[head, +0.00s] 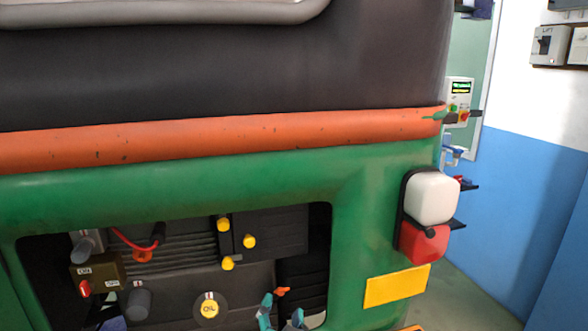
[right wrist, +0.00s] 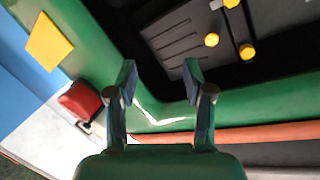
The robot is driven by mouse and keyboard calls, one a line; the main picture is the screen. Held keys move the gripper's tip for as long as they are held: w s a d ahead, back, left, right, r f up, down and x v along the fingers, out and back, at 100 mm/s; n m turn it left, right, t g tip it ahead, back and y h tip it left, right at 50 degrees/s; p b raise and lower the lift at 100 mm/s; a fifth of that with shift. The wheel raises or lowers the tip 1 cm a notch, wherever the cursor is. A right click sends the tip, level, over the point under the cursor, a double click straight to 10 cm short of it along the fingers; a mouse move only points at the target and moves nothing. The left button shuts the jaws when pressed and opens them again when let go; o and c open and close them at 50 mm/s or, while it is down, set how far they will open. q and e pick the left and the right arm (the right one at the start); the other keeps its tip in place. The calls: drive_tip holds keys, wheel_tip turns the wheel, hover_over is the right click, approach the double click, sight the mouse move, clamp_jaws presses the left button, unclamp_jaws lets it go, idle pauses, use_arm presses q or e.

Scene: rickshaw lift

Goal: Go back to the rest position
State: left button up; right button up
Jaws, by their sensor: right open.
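My right gripper (head: 282,314) shows at the bottom edge of the head view, in front of the open engine bay of the green rickshaw (head: 370,200). In the right wrist view the right gripper (right wrist: 160,80) has its two fingers spread apart with nothing between them. The rickshaw's green body (right wrist: 100,45) and dark engine bay lie beyond the fingertips. A small orange part (head: 283,291) shows just above the fingers in the head view; I cannot tell whether they touch it. My left gripper does not show clearly in either view.
The bay holds yellow caps (head: 249,241), a yellow oil cap (head: 209,309) and a brown box with a red switch (head: 98,277). A white and red lamp (head: 432,198) and yellow plate (head: 396,286) are on the right. Open floor (head: 470,300) lies beside the blue wall (head: 530,200).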

drive_tip(key=w+d+f+g+h, duration=0.1)
drive_tip(key=w+d+f, duration=0.1)
drive_tip(key=d+f, duration=0.45)
drive_tip(key=w+d+f+g+h, duration=0.2)
drive_tip(key=w+d+f, duration=0.1)
drive_tip(key=d+f, duration=0.3)
drive_tip(key=s+d+f+g+y, duration=0.15)
drive_tip(key=d+f, duration=0.25)
drive_tip(key=f, duration=0.5)
drive_tip(key=s+d+f+g+h, duration=0.1)
drive_tip(key=s+d+f+g, duration=0.2)
drive_tip(key=f, duration=0.6)
drive_tip(key=s+d+f+n+g+y, duration=0.1)
drive_tip(key=s+d+f+g+y, duration=0.15)
drive_tip(key=s+f, duration=0.6)
drive_tip(key=s+a+f+n+g+y, duration=0.1)
drive_tip(key=s+a+g+y, duration=0.1)
drive_tip(key=s, duration=0.4)
drive_tip(key=s+a+f+n+g+y, duration=0.1)
drive_tip(key=s+a+f+g, duration=0.1)
drive_tip(key=s+a, duration=0.3)
drive_tip(key=shift+s+a+f+n+g+y, duration=0.3)
drive_tip(key=shift+s+n+g+y, duration=0.1)
drive_tip(key=shift+s+g, duration=0.4)
drive_tip(key=shift+s, duration=0.1)
drive_tip(key=shift+c, duration=0.9)
drive_tip(key=shift+d, duration=0.1)
